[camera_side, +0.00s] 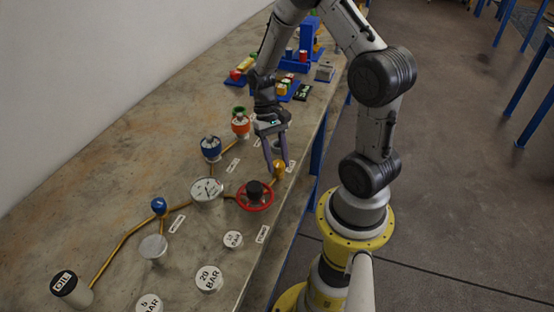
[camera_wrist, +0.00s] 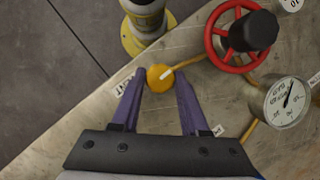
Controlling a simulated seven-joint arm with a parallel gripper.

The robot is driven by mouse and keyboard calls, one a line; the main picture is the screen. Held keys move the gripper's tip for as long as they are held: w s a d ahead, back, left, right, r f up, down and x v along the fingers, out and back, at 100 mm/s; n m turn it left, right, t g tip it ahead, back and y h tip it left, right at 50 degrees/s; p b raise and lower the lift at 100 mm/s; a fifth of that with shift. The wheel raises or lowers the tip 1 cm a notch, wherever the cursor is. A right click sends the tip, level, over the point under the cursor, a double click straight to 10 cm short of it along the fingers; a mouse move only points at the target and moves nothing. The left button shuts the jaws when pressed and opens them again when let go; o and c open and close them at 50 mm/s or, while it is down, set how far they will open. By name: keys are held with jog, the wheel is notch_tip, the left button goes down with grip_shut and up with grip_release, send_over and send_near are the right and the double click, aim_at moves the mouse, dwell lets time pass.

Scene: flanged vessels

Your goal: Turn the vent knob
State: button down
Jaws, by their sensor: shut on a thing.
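An orange-yellow knob (camera_side: 279,170) with a white pointer mark stands near the bench's right edge. It also shows in the wrist view (camera_wrist: 157,80), between my fingertips. My gripper (camera_side: 276,163) reaches down from above with its two purple fingers on either side of the knob, shut on it. In the wrist view, my gripper (camera_wrist: 160,76) has a finger left and right of the knob, and the white mark points to the upper right.
A red handwheel (camera_side: 255,195) with a black hub stands close to the knob, with a gauge (camera_side: 207,190) beyond it. Blue (camera_side: 211,149) and orange (camera_side: 240,123) fittings stand behind, joined by brass pipes. Round weights, including a 20 BAR one (camera_side: 209,279), sit in front.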

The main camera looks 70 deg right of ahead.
jog(key=shift+m, duration=0.4)
jog(key=shift+c, duration=2.1)
grip_release()
jog(key=v, duration=1.4)
jog(key=shift+d, duration=0.15)
jog(key=shift+f, duration=0.1)
